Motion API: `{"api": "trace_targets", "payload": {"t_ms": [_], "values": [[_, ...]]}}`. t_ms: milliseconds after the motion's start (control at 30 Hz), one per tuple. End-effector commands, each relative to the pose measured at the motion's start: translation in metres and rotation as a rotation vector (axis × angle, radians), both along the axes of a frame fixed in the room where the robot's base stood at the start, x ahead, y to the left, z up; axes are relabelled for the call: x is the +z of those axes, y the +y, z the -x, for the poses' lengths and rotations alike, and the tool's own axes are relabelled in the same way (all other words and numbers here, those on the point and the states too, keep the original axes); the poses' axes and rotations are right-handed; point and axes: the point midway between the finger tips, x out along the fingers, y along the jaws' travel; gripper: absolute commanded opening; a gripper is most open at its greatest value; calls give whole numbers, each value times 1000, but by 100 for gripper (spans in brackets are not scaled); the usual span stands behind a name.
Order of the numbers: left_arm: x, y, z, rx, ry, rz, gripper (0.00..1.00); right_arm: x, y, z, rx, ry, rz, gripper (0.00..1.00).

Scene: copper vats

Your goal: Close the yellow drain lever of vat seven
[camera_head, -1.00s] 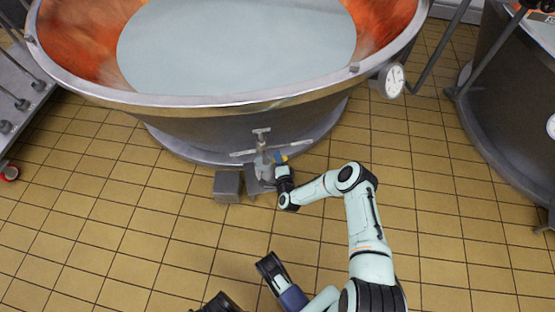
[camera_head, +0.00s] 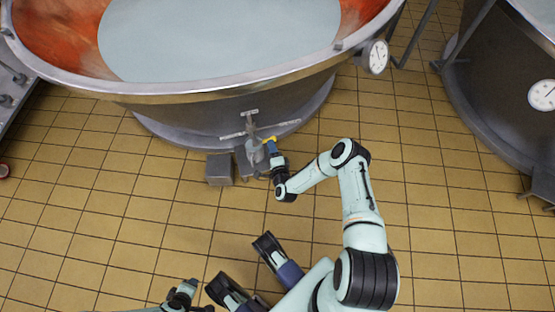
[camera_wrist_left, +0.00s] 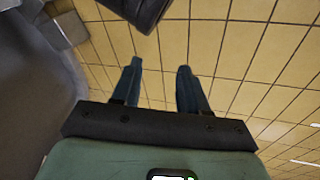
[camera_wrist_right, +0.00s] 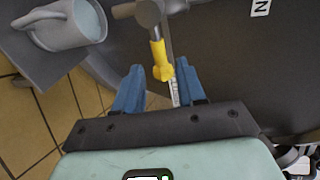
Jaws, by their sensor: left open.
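The yellow drain lever (camera_head: 270,140) is a short handle low on the front of the big copper vat (camera_head: 230,90). In the right wrist view the lever (camera_wrist_right: 160,60) hangs from a grey valve pipe (camera_wrist_right: 148,14). My right gripper (camera_head: 271,148) is right at it. Its blue fingers (camera_wrist_right: 158,80) are spread, with the lever's lower end in the gap between them; I cannot tell whether they touch it. My left gripper's fingers (camera_wrist_left: 158,75) are apart and empty above the tiled floor. No vat number is readable.
A grey block (camera_head: 220,168) stands on the floor left of the valve. A grey cup-like vessel (camera_wrist_right: 68,25) is beside the valve. A dial gauge (camera_head: 377,56) sticks out from the vat's rim. A second vat (camera_head: 510,100) stands at right. Tiled floor (camera_head: 460,240) is open at right.

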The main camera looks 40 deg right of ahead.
Motion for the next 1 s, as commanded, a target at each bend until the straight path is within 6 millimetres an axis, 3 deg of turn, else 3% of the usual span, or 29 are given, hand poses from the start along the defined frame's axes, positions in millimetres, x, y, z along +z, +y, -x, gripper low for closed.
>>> {"api": "trace_targets", "payload": {"t_ms": [33,200,400,867,1000], "values": [[10,-2,-1,-4,-6,4,43,5,6,11,1,3,-4,40],[19,-13,22,-26,56,30,43,12,21,43,-3,1,-2,40],[25,-19,34,-39,88,46,43,16,32,65,-4,-2,1,40],[26,-20,37,-42,97,50,43,16,36,70,2,3,2,40],[26,-20,37,-42,97,50,43,13,54,67,81,78,22,40]]}}
